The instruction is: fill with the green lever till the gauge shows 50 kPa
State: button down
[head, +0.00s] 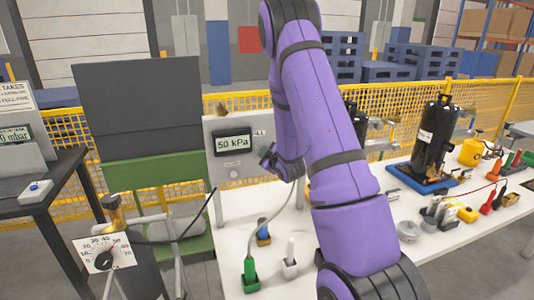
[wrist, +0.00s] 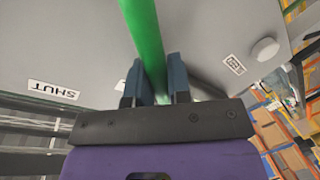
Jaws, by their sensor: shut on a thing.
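The green lever (wrist: 143,30) rises as a green bar between my gripper's fingers in the wrist view. My gripper (wrist: 154,82) is shut on it, with a dark finger on each side. In the head view my purple arm reaches across to the right side of the grey panel (head: 220,180); there the lever is mostly hidden by my wrist. The gauge (head: 233,143) on that panel is a digital display and reads 50 kPa.
A label reading SHUT (wrist: 54,90) and a pale round knob (wrist: 263,50) are on the panel. A dial card (head: 104,253) stands at lower left. A yellow fence runs behind.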

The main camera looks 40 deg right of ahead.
jog(key=c, duration=1.1)
grip_release()
jog(key=shift+s, duration=0.15)
jog(key=v, duration=1)
jog(key=shift+s, duration=0.35)
